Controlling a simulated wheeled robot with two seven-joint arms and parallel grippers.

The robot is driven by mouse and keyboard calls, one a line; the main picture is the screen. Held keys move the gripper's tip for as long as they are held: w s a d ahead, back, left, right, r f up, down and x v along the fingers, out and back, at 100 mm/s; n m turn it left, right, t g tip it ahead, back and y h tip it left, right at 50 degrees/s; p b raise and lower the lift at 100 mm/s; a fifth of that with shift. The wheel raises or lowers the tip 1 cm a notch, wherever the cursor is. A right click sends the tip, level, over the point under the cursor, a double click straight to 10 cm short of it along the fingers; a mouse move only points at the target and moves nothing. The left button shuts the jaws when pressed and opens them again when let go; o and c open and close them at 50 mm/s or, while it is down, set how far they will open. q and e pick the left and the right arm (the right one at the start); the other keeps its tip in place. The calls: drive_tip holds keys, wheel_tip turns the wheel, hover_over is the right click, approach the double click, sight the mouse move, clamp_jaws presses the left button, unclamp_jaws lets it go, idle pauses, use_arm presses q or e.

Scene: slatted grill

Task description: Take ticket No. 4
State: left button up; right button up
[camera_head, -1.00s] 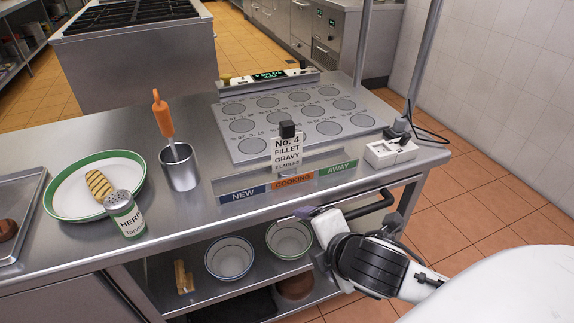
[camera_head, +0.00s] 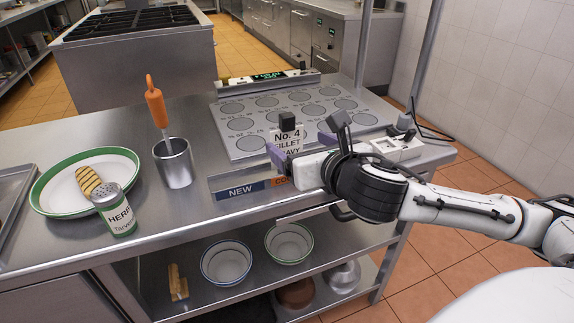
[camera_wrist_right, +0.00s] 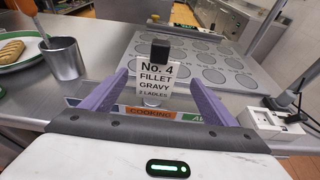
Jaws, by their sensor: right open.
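The white ticket No. 4 (camera_head: 287,139) stands upright with a black block (camera_head: 287,121) at its top edge. It reads fillet, gravy, 2 ladles in the right wrist view (camera_wrist_right: 155,84), above the orange COOKING label (camera_wrist_right: 150,112). My right gripper (camera_head: 303,148) is open, and its purple fingers lie to either side of the ticket in the right wrist view (camera_wrist_right: 154,95). I cannot tell whether the fingers reach as far as the ticket. The gripper covers part of the ticket in the head view. My left gripper is not in view.
A metal cup (camera_head: 173,166) with an orange-handled utensil stands left of the label rail (camera_head: 240,190). A green-rimmed plate (camera_head: 128,163) and a herb shaker (camera_head: 115,212) are farther left. A metal plate with circles (camera_head: 300,105) lies behind, and a white switch box (camera_head: 395,148) is at right.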

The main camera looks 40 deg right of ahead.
sight(287, 139)
drive_tip(key=shift+a+x, duration=0.15)
drive_tip(key=shift+x, duration=1.4)
drive_tip(key=shift+a+x, duration=0.2)
drive_tip(key=shift+x, duration=1.35)
drive_tip(key=c, duration=1.3)
